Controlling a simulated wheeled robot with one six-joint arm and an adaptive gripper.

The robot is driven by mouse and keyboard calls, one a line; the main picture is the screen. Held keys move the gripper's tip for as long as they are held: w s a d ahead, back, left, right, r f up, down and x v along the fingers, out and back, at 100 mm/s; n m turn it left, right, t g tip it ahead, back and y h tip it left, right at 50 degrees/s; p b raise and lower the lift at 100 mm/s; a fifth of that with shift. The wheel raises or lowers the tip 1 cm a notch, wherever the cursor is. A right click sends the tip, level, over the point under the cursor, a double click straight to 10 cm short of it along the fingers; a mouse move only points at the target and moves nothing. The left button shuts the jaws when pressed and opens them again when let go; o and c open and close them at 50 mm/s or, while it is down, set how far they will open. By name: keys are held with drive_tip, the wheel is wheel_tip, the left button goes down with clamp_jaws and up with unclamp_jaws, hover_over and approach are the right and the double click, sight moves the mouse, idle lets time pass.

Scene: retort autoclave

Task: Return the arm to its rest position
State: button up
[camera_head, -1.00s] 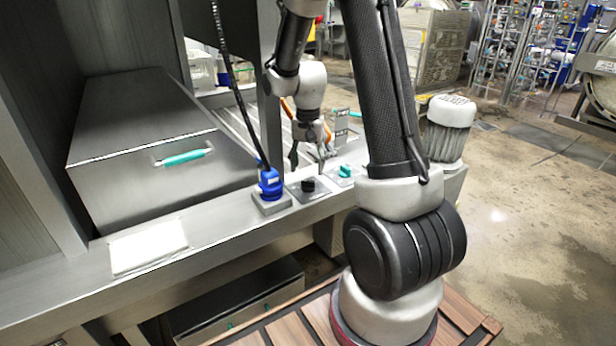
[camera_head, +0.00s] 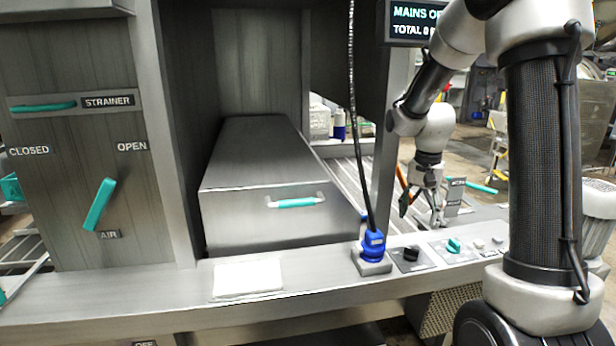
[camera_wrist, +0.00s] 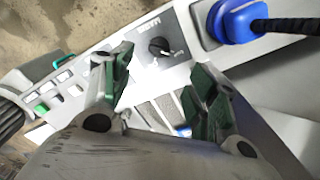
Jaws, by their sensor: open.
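My gripper (camera_head: 424,208) hangs at the end of my bent arm, above the right part of the steel ledge, just behind the switches in the head view. In the wrist view my gripper (camera_wrist: 162,95) has its two dark green finger pads spread apart with nothing between them. A black rotary knob (camera_head: 411,254) on a grey plate lies in front of it; the same knob (camera_wrist: 159,46) shows beyond the fingertips in the wrist view. I cannot tell the exact gap between fingers and panel.
A blue plug (camera_head: 373,244) with a black cable stands left of the knob, and a teal switch (camera_head: 453,245) right of it. A steel box with a teal handle (camera_head: 297,202) sits behind the ledge. A white sheet (camera_head: 248,279) lies on the ledge. An AIR lever (camera_head: 100,204) is at left.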

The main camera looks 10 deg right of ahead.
drive_tip(key=s+a+r+n+t, duration=0.1)
drive_tip(key=s+r+n, duration=0.1)
drive_tip(key=s+r, duration=0.2)
drive_tip(key=s+a+r+n+t, duration=0.2)
drive_tip(key=s+r, duration=0.3)
drive_tip(key=s, duration=0.6)
drive_tip(key=s+a+r+n+t, duration=0.1)
drive_tip(key=s+r+n, duration=0.3)
drive_tip(key=s, duration=0.4)
drive_tip(key=shift+s+a+r, duration=0.25)
drive_tip(key=shift+a+r, duration=0.1)
drive_tip(key=shift+r, duration=0.05)
